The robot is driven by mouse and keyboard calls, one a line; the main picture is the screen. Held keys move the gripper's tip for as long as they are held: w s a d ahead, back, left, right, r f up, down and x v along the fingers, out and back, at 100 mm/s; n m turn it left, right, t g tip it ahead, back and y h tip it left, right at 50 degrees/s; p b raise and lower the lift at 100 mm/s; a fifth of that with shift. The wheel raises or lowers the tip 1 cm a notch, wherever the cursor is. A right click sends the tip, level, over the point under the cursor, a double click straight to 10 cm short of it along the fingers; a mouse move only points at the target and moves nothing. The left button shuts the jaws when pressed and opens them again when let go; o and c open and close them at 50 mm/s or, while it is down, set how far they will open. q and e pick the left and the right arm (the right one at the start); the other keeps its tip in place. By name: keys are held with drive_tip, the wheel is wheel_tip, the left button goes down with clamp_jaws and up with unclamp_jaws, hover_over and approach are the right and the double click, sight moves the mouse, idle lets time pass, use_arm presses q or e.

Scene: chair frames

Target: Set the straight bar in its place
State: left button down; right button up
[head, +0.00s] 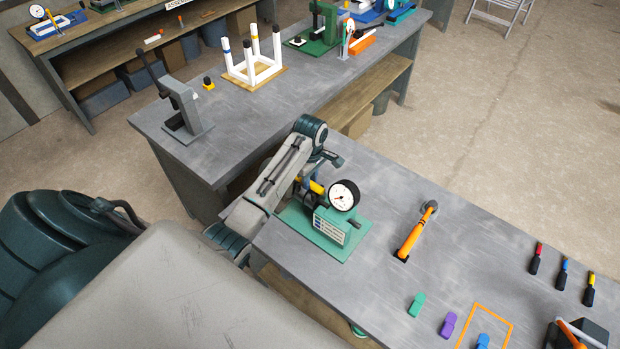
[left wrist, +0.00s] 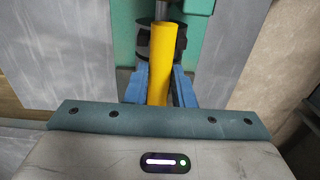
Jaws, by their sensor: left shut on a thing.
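A yellow straight bar (left wrist: 158,62) stands between the blue fingers of my left gripper (left wrist: 159,88) in the left wrist view. The gripper is shut on it. In the head view the bar (head: 317,187) shows as a short yellow piece beside the dial gauge, with my left gripper (head: 314,172) mostly hidden by its own arm. The bar's far end is over or at a dark round part (left wrist: 145,40) on the green gauge stand (head: 345,242); I cannot tell whether they touch. The white dial (head: 342,195) faces the camera. My right gripper is not in view.
An orange-handled tool (head: 412,238) lies right of the stand. Green, purple and blue pieces, several screwdrivers and an orange outline (head: 491,308) are farther right. The back bench holds a white frame (head: 254,62) and a grey lever press (head: 184,115). The near table's middle has bare room.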

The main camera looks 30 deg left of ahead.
use_arm(q)
drive_tip(key=shift+r, duration=1)
drive_tip(key=c, duration=1.2)
unclamp_jaws()
drive_tip(key=shift+o, duration=0.6)
drive_tip(key=shift+o, duration=1.2)
wheel_tip(320, 180, up, 8)
